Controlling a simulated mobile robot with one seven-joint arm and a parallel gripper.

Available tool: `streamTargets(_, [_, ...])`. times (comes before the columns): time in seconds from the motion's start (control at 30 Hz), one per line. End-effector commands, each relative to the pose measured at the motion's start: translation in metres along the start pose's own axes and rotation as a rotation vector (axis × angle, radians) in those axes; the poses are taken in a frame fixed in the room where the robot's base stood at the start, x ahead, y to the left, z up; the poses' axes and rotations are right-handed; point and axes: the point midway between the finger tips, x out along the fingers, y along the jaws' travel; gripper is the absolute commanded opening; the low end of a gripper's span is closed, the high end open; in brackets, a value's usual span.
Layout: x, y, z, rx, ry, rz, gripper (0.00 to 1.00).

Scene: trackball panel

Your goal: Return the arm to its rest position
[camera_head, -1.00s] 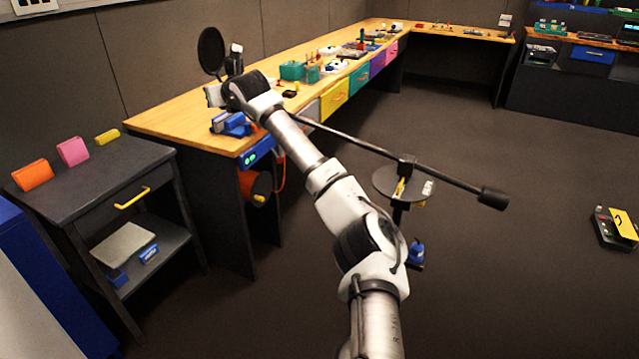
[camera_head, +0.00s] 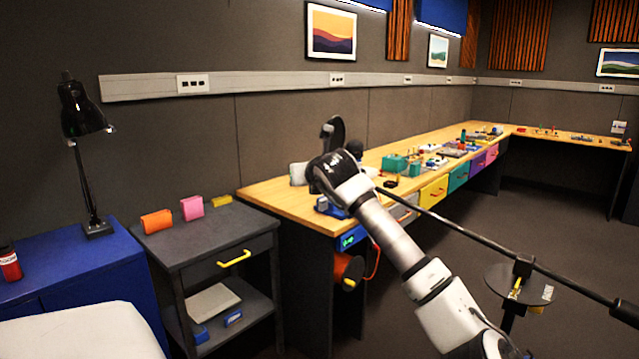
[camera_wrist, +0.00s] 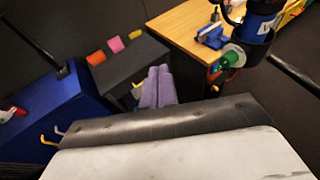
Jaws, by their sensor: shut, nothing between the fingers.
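My arm reaches from the lower right of the head view toward the near left end of the wooden bench (camera_head: 285,203). Its white and black wrist (camera_head: 338,172) is raised at that end. My gripper (camera_wrist: 158,70) shows in the wrist view as two purple-grey fingers side by side, shut and empty. They point toward the gap between the dark side table and the bench. In the head view the fingers are hidden behind the wrist.
A dark side table (camera_head: 205,240) holds orange, pink and yellow blocks. A blue cabinet (camera_head: 75,265) with a black lamp (camera_head: 82,110) stands left. A round-topped stand (camera_head: 517,285) is at right. Open floor lies beyond it.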

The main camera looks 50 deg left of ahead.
Motion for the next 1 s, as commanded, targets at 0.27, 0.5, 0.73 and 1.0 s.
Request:
streamTargets(0.27, [-0.005, 0.007, 0.001, 0.001, 0.001, -0.001, 0.0])
streamTargets(0.5, [-0.006, 0.038, -0.008, 0.029, -0.002, 0.105, 0.0])
streamTargets(0.73, [-0.061, 0.177, -0.028, 0.227, -0.049, 0.649, 0.0])
streamTargets(1.0, [-0.224, 0.271, -0.015, 0.644, -0.16, 1.358, 0.0])
